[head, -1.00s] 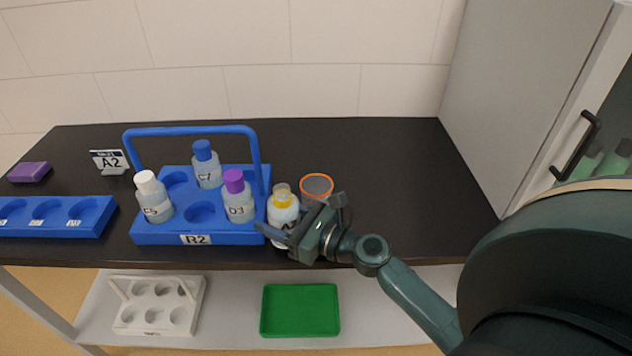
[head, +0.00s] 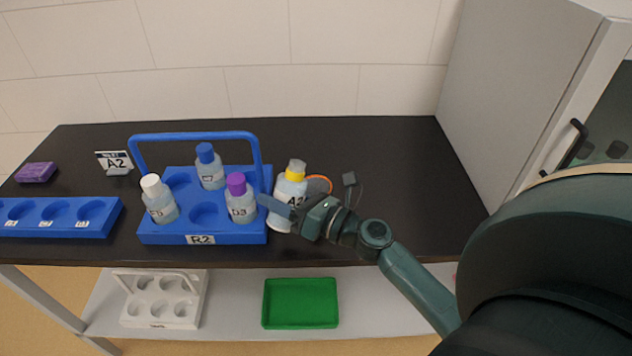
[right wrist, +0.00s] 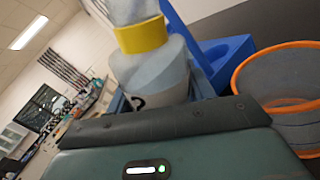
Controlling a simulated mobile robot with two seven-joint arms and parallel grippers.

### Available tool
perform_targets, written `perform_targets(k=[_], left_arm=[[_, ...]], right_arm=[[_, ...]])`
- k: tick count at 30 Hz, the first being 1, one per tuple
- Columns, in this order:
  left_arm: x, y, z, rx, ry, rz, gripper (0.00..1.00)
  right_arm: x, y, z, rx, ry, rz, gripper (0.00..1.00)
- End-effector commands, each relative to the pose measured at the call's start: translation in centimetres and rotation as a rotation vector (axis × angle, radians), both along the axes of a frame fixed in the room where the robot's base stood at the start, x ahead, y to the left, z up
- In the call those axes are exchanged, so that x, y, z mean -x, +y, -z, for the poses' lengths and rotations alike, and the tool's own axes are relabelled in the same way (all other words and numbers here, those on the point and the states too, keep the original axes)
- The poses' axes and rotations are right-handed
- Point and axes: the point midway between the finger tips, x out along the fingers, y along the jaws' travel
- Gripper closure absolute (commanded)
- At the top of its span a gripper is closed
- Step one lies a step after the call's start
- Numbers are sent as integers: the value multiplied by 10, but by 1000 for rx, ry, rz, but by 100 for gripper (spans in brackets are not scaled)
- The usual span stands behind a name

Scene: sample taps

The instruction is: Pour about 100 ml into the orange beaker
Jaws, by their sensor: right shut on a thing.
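My right gripper (head: 309,213) is shut on a clear bottle (head: 290,192) with a yellow band at its neck and a pale top. Its label seems to start with A2. The bottle is nearly upright, leaning slightly right in the head view, and appears lifted. In the right wrist view the bottle (right wrist: 155,70) stands beyond the dark jaw edge, which hides its lower part. The orange beaker (head: 320,180) is just behind my right gripper, mostly hidden, with its rim showing. In the right wrist view the beaker (right wrist: 264,58) is to the right of the bottle, apart from it.
A blue rack R2 (head: 160,235) with a handle stands left of the bottle, holding white-, blue- and purple-capped bottles. Left are a blue holder (head: 85,230), an A2 sign (head: 115,160) and a purple block (head: 37,172). The black bench (head: 410,170) is clear at right, beside a grey cabinet (head: 520,100).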

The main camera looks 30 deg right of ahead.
Motion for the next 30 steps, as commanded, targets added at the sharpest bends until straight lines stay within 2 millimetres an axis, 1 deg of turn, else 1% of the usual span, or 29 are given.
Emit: perform_targets(k=[1,4,10,12,15,30], left_arm=[[1,1,-1,-2,7,-5,58],[3,3,1,-4,21,-11,58],[5,5,-1,-9,32,-16,58],[6,6,5,-11,39,-18,58],[6,6,7,-12,42,-18,58],[4,5,2,-9,34,-17,58]], right_arm=[[-1,-1,-6,-23,6,1,77],[-1,-3,-10,-68,24,1,77],[-3,-7,-20,-161,60,1,77],[-3,-7,-17,-196,74,0,77],[-3,-6,-17,-216,83,0,77],[-2,-6,-17,-252,96,0,77]])
